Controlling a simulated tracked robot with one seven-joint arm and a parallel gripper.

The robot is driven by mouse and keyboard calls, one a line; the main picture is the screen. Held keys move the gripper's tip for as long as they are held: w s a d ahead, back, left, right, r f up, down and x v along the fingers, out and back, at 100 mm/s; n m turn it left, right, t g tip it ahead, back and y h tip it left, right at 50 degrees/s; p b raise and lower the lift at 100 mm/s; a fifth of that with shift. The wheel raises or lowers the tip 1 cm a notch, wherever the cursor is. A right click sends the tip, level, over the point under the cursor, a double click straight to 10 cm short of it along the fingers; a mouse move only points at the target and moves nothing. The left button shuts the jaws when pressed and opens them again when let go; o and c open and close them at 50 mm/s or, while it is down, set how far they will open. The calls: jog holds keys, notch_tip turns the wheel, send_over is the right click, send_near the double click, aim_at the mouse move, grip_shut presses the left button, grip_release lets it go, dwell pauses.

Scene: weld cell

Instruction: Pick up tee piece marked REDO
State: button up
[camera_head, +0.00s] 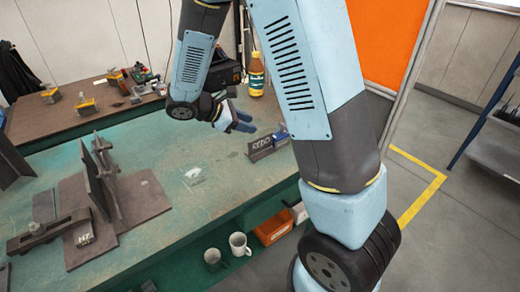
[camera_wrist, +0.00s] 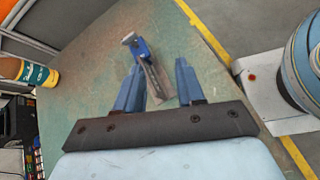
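The tee piece marked REDO (camera_head: 262,147) is a dark metal piece with pale lettering, standing on the green table near its right edge. A small blue part (camera_head: 280,134) is at its right end. My gripper (camera_head: 245,121) has blue fingers and is to the left of and above the piece, apart from it. In the wrist view my gripper (camera_wrist: 160,66) is open and empty. The tee piece (camera_wrist: 157,80) shows between and beyond the fingers, tilted in the picture, with the blue part (camera_wrist: 140,48) at its far end. The lettering is not visible there.
A plate assembly (camera_head: 100,185) with a block marked in white stands at the left. A bottle (camera_head: 256,75) stands behind my gripper; it also shows in the wrist view (camera_wrist: 30,71). Mugs (camera_head: 240,243) and an orange box (camera_head: 272,229) sit below the tabletop. The table's middle is mostly clear.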

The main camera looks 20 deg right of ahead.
jog(key=w+a+f+n+t+h, duration=0.25)
jog(key=w+a+f+n, duration=0.2)
jog(key=f, duration=0.35)
send_near(261, 139)
jog(key=shift+n+y, duration=0.35)
jog(key=x, duration=0.2)
jog(key=w+x, duration=0.1)
jog(key=x, duration=0.1)
jog(key=shift+d, duration=0.25)
jog(key=x, duration=0.4)
jog(key=shift+s+d, duration=0.2)
jog(key=shift+d, duration=0.1)
jog(key=shift+w+d+f, duration=0.15)
jog(key=shift+d+f, duration=0.05)
jog(key=shift+d, duration=0.3)
jog(key=shift+c, duration=0.2)
grip_shut()
